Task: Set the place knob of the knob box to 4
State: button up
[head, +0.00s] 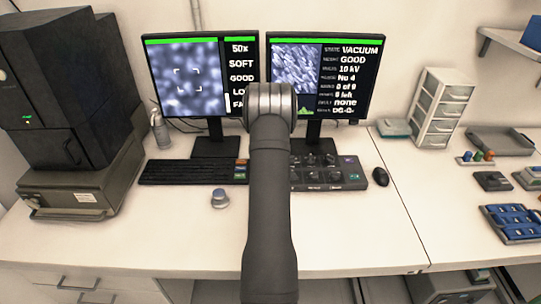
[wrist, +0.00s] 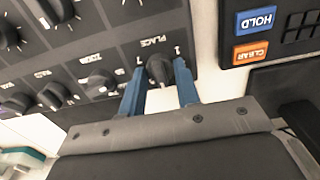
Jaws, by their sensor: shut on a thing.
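The dark knob box (head: 340,176) lies on the desk below the right monitor, partly behind my arm. In the wrist view its panel (wrist: 110,52) appears upside down with several black knobs. The place knob (wrist: 159,70), with the label PLACE beside it, is at the panel's edge. My gripper (wrist: 160,82) has its two blue fingers shut on the place knob, one on each side. The knob's pointer setting cannot be read clearly. In the head view my gripper is hidden behind my arm.
The right monitor (head: 318,77) shows several text lines, one reading "No 4". The keyboard (head: 190,171) lies left of the box and the mouse (head: 380,177) right of it. In the wrist view, blue HOLD (wrist: 257,20) and orange CLEAR (wrist: 252,53) keys are close by.

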jog(key=o, duration=1)
jog(key=shift+c, duration=0.2)
jog(key=shift+r, duration=0.1)
notch_tip(320, 180, up, 17)
jog(key=shift+r, duration=0.15)
notch_tip(320, 180, down, 18)
jog(key=shift+r, duration=0.2)
dwell(0.4)
